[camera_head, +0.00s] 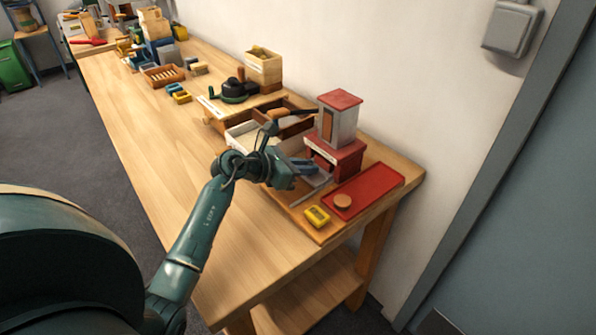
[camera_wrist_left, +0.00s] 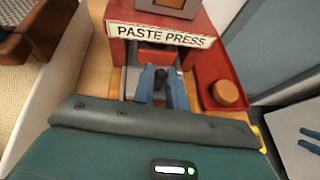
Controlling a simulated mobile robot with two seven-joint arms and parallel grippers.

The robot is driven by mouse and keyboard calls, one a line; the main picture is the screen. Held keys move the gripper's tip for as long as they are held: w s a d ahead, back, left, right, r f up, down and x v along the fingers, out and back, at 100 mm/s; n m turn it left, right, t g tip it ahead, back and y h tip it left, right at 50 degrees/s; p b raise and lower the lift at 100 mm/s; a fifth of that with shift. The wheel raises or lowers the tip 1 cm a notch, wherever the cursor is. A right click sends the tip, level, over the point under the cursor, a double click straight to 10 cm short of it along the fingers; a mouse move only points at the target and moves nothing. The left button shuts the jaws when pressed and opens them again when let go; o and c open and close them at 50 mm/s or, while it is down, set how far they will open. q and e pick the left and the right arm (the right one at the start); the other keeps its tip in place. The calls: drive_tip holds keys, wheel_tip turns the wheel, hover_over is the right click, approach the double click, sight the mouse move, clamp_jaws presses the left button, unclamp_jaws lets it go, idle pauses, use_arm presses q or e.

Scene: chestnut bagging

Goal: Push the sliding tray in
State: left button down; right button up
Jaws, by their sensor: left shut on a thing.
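The red paste press (camera_head: 335,158) stands near the right end of the bench, with a grey tower and red cap on top. Its "PASTE PRESS" sign shows in the left wrist view (camera_wrist_left: 160,36). The grey sliding tray (camera_head: 311,190) sticks out of the press's front opening. My left gripper (camera_head: 308,166) is in front of the press. In the left wrist view its blue fingers (camera_wrist_left: 163,80) are closed around a small dark piece at the tray, which looks like its handle. The fingers hide part of the tray.
A red mat (camera_head: 372,186) with a round brown piece (camera_head: 342,202) lies right of the press. A yellow block (camera_head: 317,216) is near the front edge. A white-sided wooden box (camera_head: 243,137) stands left of the press. The bench front (camera_head: 190,190) is clear.

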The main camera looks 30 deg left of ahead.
use_arm(q)
drive_tip(key=c, duration=1.4)
unclamp_jaws()
drive_tip(key=shift+w+d, duration=0.15)
drive_tip(key=shift+w, duration=0.05)
drive_tip(key=b+v, duration=0.1)
drive_tip(key=v, duration=1.2)
drive_tip(key=shift+s, duration=0.15)
